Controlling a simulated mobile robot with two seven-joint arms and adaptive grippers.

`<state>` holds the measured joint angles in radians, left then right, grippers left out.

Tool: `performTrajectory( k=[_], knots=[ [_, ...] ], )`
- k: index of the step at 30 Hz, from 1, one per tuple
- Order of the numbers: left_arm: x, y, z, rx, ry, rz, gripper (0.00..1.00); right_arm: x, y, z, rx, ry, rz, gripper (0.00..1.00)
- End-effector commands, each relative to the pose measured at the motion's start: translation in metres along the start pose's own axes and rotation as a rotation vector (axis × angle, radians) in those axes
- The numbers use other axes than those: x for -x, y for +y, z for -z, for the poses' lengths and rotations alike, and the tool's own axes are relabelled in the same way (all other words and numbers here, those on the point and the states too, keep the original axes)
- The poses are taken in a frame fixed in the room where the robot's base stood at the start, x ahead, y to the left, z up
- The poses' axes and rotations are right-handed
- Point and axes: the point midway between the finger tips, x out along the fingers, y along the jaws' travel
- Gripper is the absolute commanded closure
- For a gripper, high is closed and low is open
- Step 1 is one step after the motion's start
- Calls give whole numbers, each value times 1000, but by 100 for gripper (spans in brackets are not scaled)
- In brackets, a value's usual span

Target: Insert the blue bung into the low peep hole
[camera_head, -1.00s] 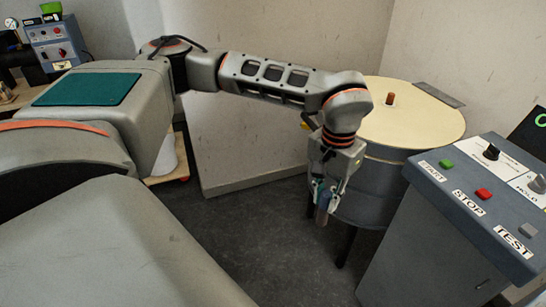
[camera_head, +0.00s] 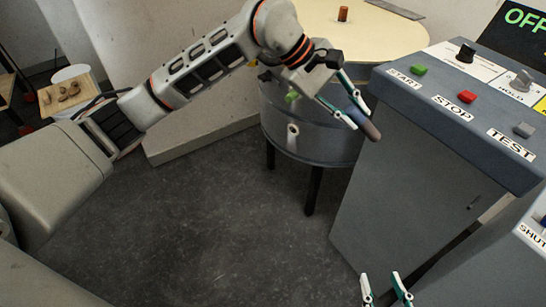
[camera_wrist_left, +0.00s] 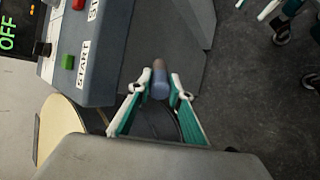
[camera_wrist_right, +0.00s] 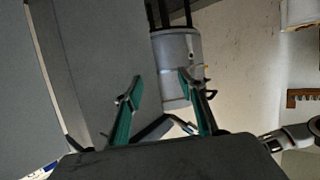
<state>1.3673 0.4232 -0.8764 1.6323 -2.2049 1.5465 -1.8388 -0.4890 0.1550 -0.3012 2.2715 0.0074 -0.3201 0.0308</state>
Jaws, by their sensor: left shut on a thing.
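My left gripper (camera_head: 355,112) is shut on the blue bung (camera_wrist_left: 160,88), a short bluish plug with a brownish end. In the head view the bung (camera_head: 369,128) juts from the fingertips, tilted down to the right, in front of the control cabinet's edge. The kiln (camera_head: 333,138) is a grey drum on dark legs. A pale-rimmed peep hole (camera_head: 293,131) shows low on its wall, left of and apart from the bung. A green piece (camera_head: 292,97) sits above it. My right gripper (camera_head: 381,280) is open and empty at the bottom edge.
The control cabinet (camera_head: 390,190) with START, STOP and TEST buttons stands right of the kiln, close to the bung. A brown plug (camera_head: 343,14) stands on the cream lid (camera_head: 375,38). Floor (camera_head: 235,200) before the kiln is clear.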

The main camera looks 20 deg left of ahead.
Motion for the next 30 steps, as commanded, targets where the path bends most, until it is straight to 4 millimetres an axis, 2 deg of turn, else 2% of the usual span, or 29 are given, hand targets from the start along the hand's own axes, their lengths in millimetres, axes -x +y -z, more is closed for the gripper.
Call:
performTrajectory(
  k=[1, 3, 8, 11, 18, 22, 26, 30],
  knots=[
    [-29, -22, 26, 86, 4, -65, 100, -2, -6, -24, -20, -25, 10, 60],
    [-40, -31, 58, 175, 51, -193, 100, -5, -10, -32, -38, -27, 18, 60],
    [-55, -60, 126, 307, 156, -446, 100, -8, -17, -44, -74, -29, 32, 60],
    [-63, -86, 165, 354, 212, -583, 100, -8, -20, -51, -96, -35, 37, 60],
    [-82, -174, 251, 414, 345, -888, 100, -7, -28, -69, -149, -68, 40, 60],
    [-82, -211, 280, 416, 425, -1010, 100, -4, -30, -72, -165, -82, 38, 60],
    [-80, -228, 293, 412, 470, -1069, 100, -4, -30, -71, -171, -84, 35, 60],
    [-79, -236, 298, 409, 491, -1099, 100, -3, -30, -71, -173, -86, 34, 60]
  ],
)
